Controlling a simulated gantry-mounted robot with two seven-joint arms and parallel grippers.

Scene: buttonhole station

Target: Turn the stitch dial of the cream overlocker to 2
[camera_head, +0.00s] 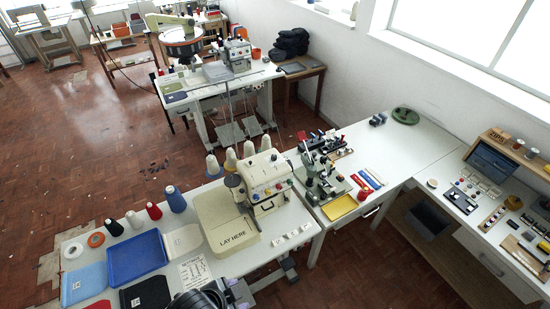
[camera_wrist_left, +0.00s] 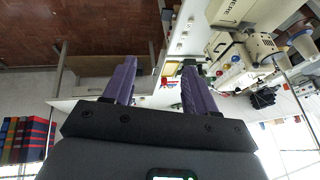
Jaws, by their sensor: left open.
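The cream overlocker (camera_head: 262,172) stands on the white table in the head view, with several coloured knobs on its front. Which knob is the stitch dial, and its setting, is too small to read. The overlocker also shows upside down at upper right in the left wrist view (camera_wrist_left: 258,45). My left gripper (camera_head: 243,292) is at the bottom edge of the head view, in front of the overlocker and apart from it. Its purple fingers stand wide apart, with nothing between them, in the left wrist view (camera_wrist_left: 158,80). My right gripper is not in view.
A blue tray (camera_head: 137,257) and a printed settings card (camera_head: 194,271) lie to the left. Small white blocks (camera_head: 292,234) lie to the right. A green device (camera_head: 322,180) stands farther right.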

